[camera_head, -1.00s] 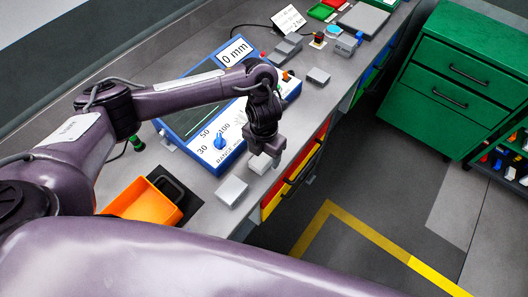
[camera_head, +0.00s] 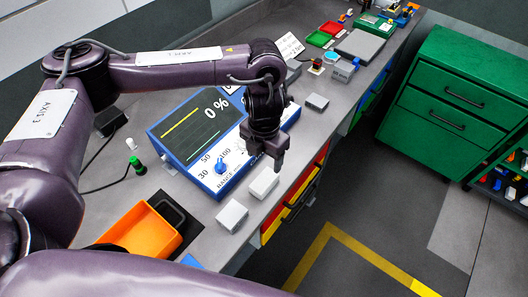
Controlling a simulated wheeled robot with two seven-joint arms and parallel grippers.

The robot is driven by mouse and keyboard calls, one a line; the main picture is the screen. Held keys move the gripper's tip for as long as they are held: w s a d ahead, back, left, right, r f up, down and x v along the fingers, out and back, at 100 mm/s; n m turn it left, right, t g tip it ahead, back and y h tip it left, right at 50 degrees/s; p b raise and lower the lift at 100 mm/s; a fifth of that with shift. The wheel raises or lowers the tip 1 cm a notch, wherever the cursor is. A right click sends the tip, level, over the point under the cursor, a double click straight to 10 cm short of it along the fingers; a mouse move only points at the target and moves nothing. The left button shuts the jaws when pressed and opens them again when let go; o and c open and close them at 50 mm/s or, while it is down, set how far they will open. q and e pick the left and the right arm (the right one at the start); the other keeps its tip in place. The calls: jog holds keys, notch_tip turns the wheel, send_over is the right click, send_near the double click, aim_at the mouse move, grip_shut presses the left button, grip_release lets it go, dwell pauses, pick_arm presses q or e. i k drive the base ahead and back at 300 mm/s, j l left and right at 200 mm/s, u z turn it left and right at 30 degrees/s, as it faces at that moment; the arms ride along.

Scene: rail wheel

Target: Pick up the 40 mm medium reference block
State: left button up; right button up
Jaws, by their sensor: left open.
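No size marking is legible, so I cannot tell for sure which is the 40 mm one. My left gripper (camera_head: 267,158) points down just above and behind the middle block in the picture. Its jaws are open, with nothing seen between them. My right gripper is not in view.
A blue instrument (camera_head: 222,178) with a screen and knob stands behind the blocks. An orange tray (camera_head: 143,232) lies at the near left. Other grey blocks, a label card (camera_head: 290,46) and small bins sit farther along. A green cabinet (camera_head: 455,100) stands across the floor.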

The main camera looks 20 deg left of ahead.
aim_at(233, 216)
jog(key=k+l, duration=0.2)
jog(key=k, duration=0.3)
jog(key=k+l, duration=0.2)
jog(key=k, duration=0.25)
